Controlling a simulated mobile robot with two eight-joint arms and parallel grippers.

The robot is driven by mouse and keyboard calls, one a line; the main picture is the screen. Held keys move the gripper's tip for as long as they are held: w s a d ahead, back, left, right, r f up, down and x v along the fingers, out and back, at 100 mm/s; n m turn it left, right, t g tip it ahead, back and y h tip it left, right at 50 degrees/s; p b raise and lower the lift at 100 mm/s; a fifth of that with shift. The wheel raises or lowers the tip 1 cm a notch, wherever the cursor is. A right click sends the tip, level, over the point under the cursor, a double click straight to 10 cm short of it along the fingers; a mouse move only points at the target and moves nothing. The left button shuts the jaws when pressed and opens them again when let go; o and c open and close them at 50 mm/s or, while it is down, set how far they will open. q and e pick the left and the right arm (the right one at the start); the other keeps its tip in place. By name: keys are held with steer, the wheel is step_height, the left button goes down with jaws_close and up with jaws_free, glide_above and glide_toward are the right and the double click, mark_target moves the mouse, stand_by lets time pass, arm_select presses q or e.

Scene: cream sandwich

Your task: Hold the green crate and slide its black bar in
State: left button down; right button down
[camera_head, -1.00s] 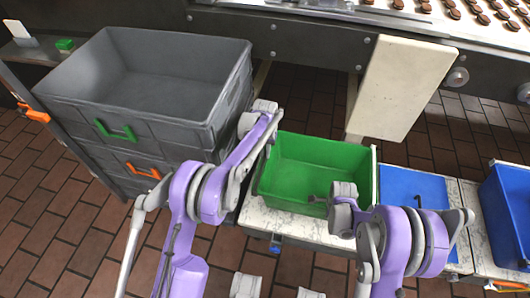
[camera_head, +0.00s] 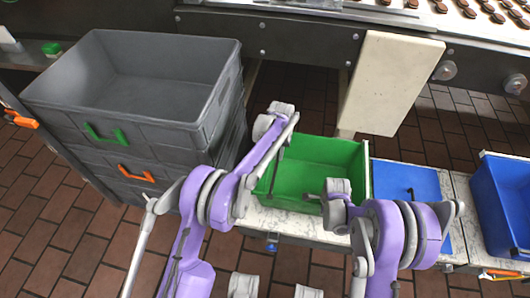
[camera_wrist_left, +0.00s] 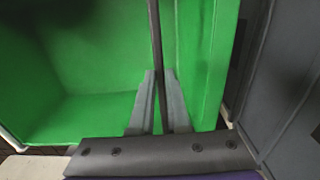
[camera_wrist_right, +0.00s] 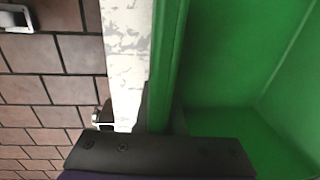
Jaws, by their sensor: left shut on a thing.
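The green crate (camera_head: 325,158) stands open on a pale worn bench. My left gripper (camera_head: 281,152) is over the crate's left end. In the left wrist view its fingers (camera_wrist_left: 159,80) are shut on the thin black bar (camera_wrist_left: 155,35). The bar runs across in front of the green crate (camera_wrist_left: 90,110), inside its side wall. My right gripper (camera_head: 312,197) is at the crate's front wall. In the right wrist view its fingers (camera_wrist_right: 165,118) straddle and close on the green rim. The bar's ends are hard to make out.
Stacked grey crates (camera_head: 150,90) stand close on the left. A cream panel (camera_head: 388,85) rises behind.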

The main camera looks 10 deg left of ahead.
arm_select(q)
steer(key=shift+d, duration=0.4)
steer(key=c, duration=0.9)
jaws_free()
steer(key=shift+r, duration=0.1)
step_height(320, 180, up, 12)
steer(key=shift+f, duration=0.1)
arm_select(e)
steer(key=c, duration=0.9)
jaws_free()
